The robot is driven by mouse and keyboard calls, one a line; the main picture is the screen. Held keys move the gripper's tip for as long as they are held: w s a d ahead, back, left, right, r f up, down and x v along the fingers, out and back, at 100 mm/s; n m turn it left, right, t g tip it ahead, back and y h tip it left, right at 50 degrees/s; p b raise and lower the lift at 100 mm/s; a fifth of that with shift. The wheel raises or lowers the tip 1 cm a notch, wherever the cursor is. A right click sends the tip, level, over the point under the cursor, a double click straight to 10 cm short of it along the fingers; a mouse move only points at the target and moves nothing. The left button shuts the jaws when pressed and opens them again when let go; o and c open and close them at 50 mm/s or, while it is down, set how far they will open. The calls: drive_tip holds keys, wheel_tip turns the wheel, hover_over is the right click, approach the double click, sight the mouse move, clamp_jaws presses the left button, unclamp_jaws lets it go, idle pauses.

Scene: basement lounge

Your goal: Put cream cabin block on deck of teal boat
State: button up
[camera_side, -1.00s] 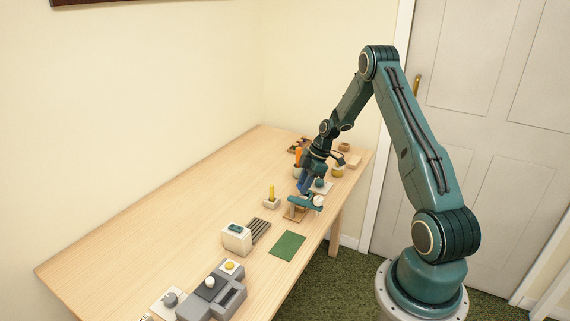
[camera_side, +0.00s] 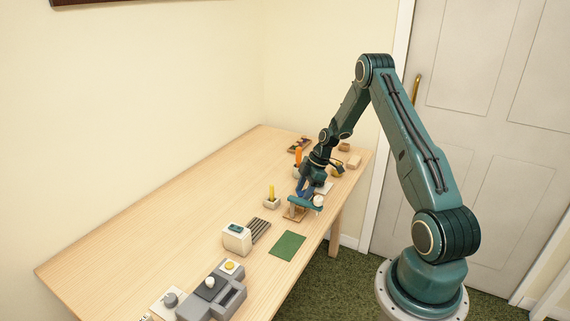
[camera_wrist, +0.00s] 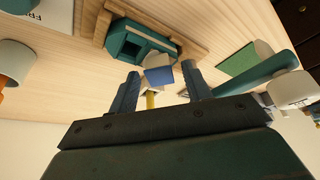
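The teal boat (camera_wrist: 125,40) sits in a wooden cradle (camera_wrist: 98,28) in the wrist view. A small block with a cream top and a blue face (camera_wrist: 158,75) is at the boat's near edge. I take it for the cabin block, but cannot tell whether it rests on the deck. My gripper (camera_wrist: 163,76) has its blue fingers apart on either side of this block, with visible gaps. In the side view, my gripper (camera_side: 301,190) is low beside a teal bar (camera_side: 302,204) and the wooden cradle (camera_side: 292,215). The block is hidden there.
A teal bar with a white knob (camera_wrist: 290,90) reaches in from the right. A yellow stick (camera_side: 271,191) stands in a white holder. A green mat (camera_side: 288,246), a cream box (camera_side: 236,238) and a grey device (camera_side: 215,295) lie nearer. The table's left side is clear.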

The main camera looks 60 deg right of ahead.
drive_tip(key=shift+r, duration=0.2)
drive_tip(key=v, duration=1.2)
drive_tip(key=shift+w, duration=0.1)
drive_tip(key=shift+a, duration=0.1)
idle(0.3)
